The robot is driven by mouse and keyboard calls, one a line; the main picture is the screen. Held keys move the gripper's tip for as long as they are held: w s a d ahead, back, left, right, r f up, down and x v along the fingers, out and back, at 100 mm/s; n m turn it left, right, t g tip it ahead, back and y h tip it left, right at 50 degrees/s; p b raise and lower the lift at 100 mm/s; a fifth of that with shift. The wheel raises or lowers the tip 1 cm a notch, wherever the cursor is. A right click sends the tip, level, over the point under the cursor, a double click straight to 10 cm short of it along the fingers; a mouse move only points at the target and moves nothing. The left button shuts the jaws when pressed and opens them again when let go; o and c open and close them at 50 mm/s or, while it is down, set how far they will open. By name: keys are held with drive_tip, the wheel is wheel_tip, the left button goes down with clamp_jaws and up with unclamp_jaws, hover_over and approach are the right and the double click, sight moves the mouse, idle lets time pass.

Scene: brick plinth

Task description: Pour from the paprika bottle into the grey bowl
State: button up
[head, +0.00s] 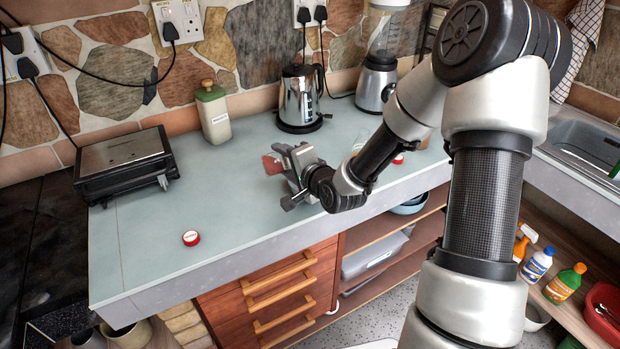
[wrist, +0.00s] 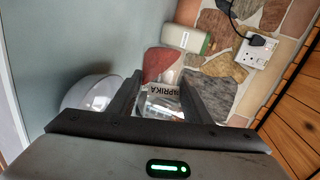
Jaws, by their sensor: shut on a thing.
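My gripper (head: 284,172) is shut on the paprika bottle (head: 272,164), holding it at the middle of the counter. In the wrist view the bottle (wrist: 160,91) sits between the two fingers, and its PAPRIKA label reads upside down. The bottle's red-brown part points away from my gripper, to the left in the head view. A pale grey bowl (wrist: 85,92) shows in the wrist view left of the fingers, partly covered by one finger. I cannot make out the bowl in the head view. Whether any paprika is in the bowl cannot be told.
A red lid (head: 191,238) lies near the counter's (head: 235,215) front edge; another (head: 398,159) lies behind my arm. A black grill (head: 123,163), a green-topped canister (head: 213,112), a kettle (head: 301,98) and a blender (head: 377,82) stand along the back. The front left counter is mostly free.

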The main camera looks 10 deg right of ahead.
drive_tip(key=shift+d+f+m+t+y, duration=0.1)
drive_tip(key=shift+f+m+t+y, duration=0.2)
drive_tip(key=shift+m, duration=0.35)
drive_tip(key=shift+d+f+m+t+y, duration=0.1)
drive_tip(key=shift+f+m+t+y, duration=0.1)
drive_tip(key=shift+m+y, duration=0.35)
idle(4.4)
drive_tip(key=shift+d+r+m+y, duration=0.2)
drive_tip(key=shift+r+m+y, duration=0.15)
drive_tip(key=shift+r+m, duration=0.35)
idle(1.7)
